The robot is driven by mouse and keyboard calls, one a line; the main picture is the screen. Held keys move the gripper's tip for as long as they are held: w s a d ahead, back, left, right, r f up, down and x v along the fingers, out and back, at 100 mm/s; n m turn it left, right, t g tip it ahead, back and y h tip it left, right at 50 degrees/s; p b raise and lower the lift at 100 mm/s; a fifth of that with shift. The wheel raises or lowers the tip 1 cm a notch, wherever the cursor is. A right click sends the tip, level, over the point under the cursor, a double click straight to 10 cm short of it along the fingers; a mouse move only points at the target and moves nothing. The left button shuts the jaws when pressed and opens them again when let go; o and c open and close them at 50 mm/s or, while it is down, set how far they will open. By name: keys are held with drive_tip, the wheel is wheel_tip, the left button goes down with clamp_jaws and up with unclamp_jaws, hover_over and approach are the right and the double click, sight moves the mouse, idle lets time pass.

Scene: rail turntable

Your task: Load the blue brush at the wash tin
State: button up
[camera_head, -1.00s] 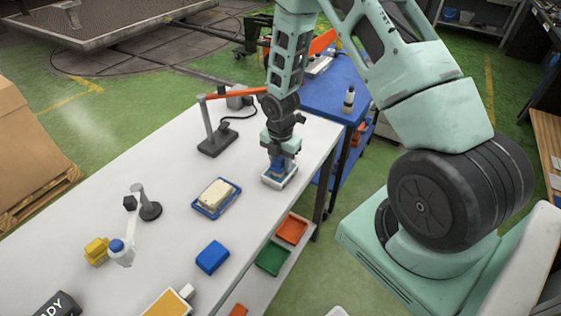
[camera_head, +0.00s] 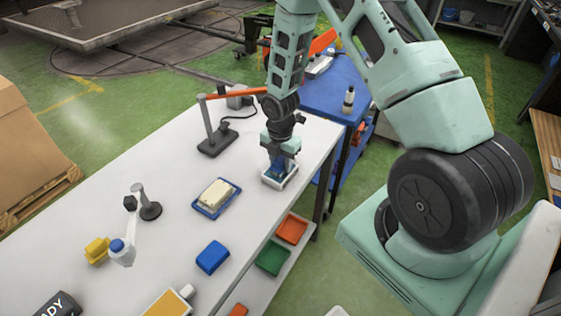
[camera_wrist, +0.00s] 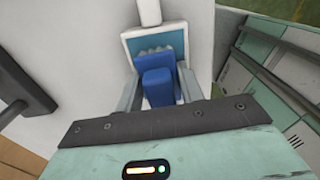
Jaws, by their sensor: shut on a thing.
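The wash tin (camera_head: 266,181) is a small white tray near the right edge of the white table; in the wrist view its rim (camera_wrist: 175,27) surrounds teal-blue liquid, with a pale handle at its far side. The blue brush (camera_wrist: 157,85) is upright between my fingers, its lower end over or in the tin. Pale tufts show at its edge in the wrist view; whether they touch the liquid I cannot tell. My gripper (camera_head: 281,160) points down and is shut on the brush; its fingers also show in the wrist view (camera_wrist: 158,92).
A grey stand (camera_head: 214,140) with an orange arm is left of the gripper. A cream block lies on a blue tray (camera_head: 232,199). A blue block (camera_head: 212,257), a yellow block (camera_head: 96,249) and a blue-capped bottle (camera_head: 122,253) stand nearer. A blue cart (camera_head: 318,92) is behind.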

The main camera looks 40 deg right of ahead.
sight(281, 157)
drive_tip(key=shift+r+p, duration=2.8)
drive_tip(key=shift+r, duration=0.7)
